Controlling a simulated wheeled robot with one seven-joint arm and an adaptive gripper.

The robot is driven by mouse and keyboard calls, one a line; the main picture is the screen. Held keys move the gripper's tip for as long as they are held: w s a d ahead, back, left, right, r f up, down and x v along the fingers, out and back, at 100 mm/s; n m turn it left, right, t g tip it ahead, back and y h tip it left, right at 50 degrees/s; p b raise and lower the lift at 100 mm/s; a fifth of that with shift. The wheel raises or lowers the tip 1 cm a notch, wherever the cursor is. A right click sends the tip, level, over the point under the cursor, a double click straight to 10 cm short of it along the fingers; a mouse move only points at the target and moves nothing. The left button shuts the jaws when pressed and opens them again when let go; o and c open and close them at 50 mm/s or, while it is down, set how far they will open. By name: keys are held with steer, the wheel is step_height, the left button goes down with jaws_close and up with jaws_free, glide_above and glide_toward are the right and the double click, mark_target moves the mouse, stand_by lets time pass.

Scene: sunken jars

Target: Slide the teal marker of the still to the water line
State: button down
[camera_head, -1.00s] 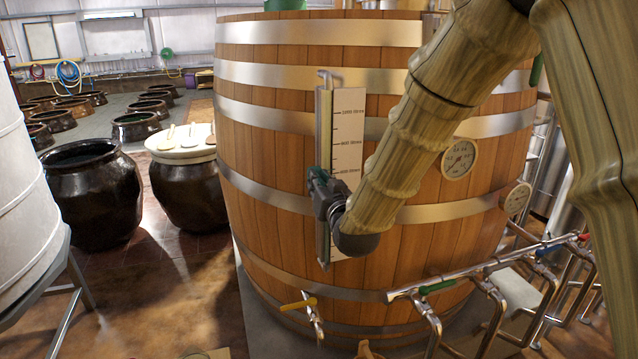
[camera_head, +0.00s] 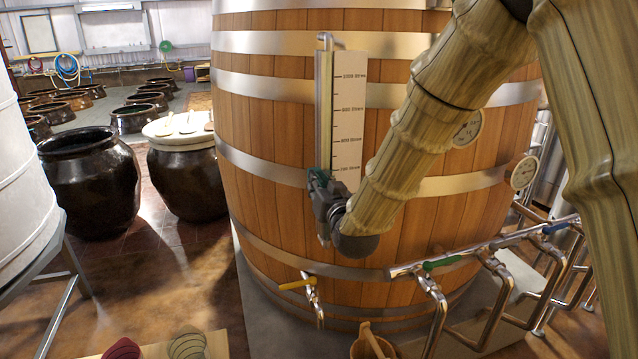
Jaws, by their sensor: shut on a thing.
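The still is a big wooden vat (camera_head: 265,120) with metal bands. On its front is an upright sight tube (camera_head: 324,100) beside a white scale board (camera_head: 349,100) with litre marks. My gripper (camera_head: 322,188) is shut on the teal marker (camera_head: 319,177) low on the tube, just below the lowest litre mark in view. Only a bit of teal shows; the gripper hides the rest. I cannot make out the water line in the tube.
Pipes with a green-handled valve (camera_head: 442,263) and a yellow-handled tap (camera_head: 298,284) stick out below my gripper. A wooden bucket (camera_head: 361,349) stands at the vat's foot. Dark jars (camera_head: 92,185) stand at left. Two round gauges (camera_head: 523,172) are on the vat's right.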

steer(key=c, duration=1.4)
jaws_free()
steer(key=shift+o, duration=0.4)
steer(key=shift+s+d, duration=0.15)
steer(key=v, duration=1.1)
steer(key=shift+s, duration=0.3)
steer(key=s+d+f+g+h, duration=0.1)
steer(key=s+d+f+g, duration=0.25)
steer(key=f, duration=0.75)
steer(key=s+d+f+m+g+h, duration=0.15)
steer(key=s+f, duration=0.25)
steer(key=f, duration=0.7)
steer(key=s+d+f+g+h, duration=0.1)
steer(key=s+d+f+g, duration=0.25)
steer(key=f, duration=0.75)
steer(key=s+d+f+g, duration=0.3)
steer(key=s+f, duration=0.3)
steer(key=s, duration=0.3)
steer(key=s+d+f+g+h, duration=0.1)
steer(key=s+d+f+g, duration=0.1)
steer(key=s+d+f, duration=0.2)
steer(key=s+d+f+g+h, duration=0.1)
steer(key=s+d+f+g, duration=0.2)
steer(key=s+f, duration=0.7)
steer(key=s, duration=0.6)
steer(key=shift+s+d+f+g, duration=0.2)
steer(key=shift+d+g, duration=0.05)
steer(key=shift+g, duration=0.1)
